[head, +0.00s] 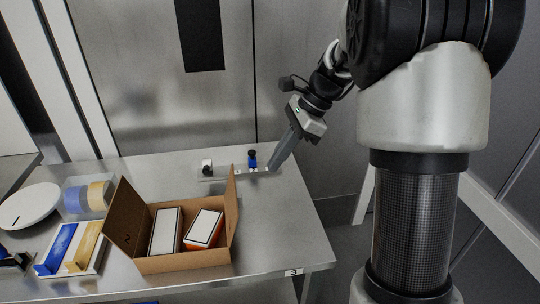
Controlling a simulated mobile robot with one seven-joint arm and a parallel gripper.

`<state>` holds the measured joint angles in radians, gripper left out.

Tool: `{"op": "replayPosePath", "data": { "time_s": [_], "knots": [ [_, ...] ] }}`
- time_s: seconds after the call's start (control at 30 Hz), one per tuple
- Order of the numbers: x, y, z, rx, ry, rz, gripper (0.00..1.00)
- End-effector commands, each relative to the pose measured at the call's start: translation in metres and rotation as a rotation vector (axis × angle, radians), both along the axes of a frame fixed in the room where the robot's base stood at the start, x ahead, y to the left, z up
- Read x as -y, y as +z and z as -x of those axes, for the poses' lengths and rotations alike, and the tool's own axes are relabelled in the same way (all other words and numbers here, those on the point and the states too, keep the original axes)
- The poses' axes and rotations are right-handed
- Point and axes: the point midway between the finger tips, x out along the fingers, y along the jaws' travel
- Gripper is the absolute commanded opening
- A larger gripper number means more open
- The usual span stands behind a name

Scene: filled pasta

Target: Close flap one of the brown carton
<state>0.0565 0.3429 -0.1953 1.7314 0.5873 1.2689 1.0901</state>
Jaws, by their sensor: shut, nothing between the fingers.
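The brown carton (184,264) stands on the metal table with its top open. Its left flap (126,212) leans up and outward to the left. Its right flap (232,198) stands roughly upright. I cannot tell which is flap one. Inside are a white box (165,232) and a white and orange box (204,228). My gripper (273,166) is shut and empty, pointing down to the left, to the right of and behind the right flap. It looks apart from the flap. Whether its tips touch anything behind is unclear.
Left of the carton are a blue and yellow tray (98,262), tape rolls (87,197) and a white round device (30,206). The table's right side (285,235) is clear.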

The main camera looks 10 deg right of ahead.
Motion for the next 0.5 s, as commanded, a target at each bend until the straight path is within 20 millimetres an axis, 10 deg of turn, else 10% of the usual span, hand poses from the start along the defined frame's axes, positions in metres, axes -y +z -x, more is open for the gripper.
{"op": "replayPosePath", "data": {
  "time_s": [0.37, 0.5],
  "knots": [
    [-0.039, -0.072, 0.001, -0.003, 0.004, 0.001, 0.0],
    [-0.061, -0.062, 0.001, 0.003, 0.007, 0.001, 0.0]
  ]
}}
